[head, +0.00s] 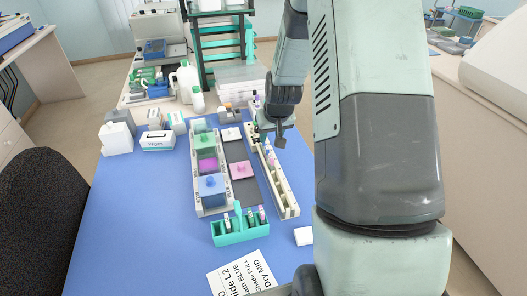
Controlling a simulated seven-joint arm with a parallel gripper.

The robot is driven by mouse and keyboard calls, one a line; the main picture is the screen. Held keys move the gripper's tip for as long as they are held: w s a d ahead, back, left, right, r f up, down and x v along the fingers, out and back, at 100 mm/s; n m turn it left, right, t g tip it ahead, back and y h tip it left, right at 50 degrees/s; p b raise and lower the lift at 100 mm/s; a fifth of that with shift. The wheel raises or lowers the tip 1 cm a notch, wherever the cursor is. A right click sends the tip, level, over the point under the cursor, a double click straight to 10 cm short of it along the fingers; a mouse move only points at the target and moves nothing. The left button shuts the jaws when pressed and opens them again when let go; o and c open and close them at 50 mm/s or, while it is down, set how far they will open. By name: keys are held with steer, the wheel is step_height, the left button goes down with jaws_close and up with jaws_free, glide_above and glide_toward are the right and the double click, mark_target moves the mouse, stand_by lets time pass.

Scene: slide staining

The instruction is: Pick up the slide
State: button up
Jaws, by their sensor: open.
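A teal rack (232,235) stands at the front middle of the blue mat. Several small pale-topped pieces (251,217) stand upright in its slots and look like slides. They are too small to tell which is which. A printed card (240,279) in front of the rack reads in part "ide L2", "Bath BLUE", "Shade FULL", "Dry MID". My gripper (280,140) is open over the long white rack, well behind and above the teal rack. Its fingertips are small here, and I see nothing between them.
A tray (199,205) holds green, magenta and blue baths with knobbed lids. A dark strip (246,190) with a pink block lies beside it. A long cream rack (284,194) stands to the right. Boxes and white bottles (188,80) stand behind. The mat's left side is clear.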

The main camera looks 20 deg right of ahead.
mark_target(267, 147)
steer(key=x, duration=1)
steer(key=shift+w, duration=0.2)
steer(key=shift+c, duration=0.4)
jaws_close()
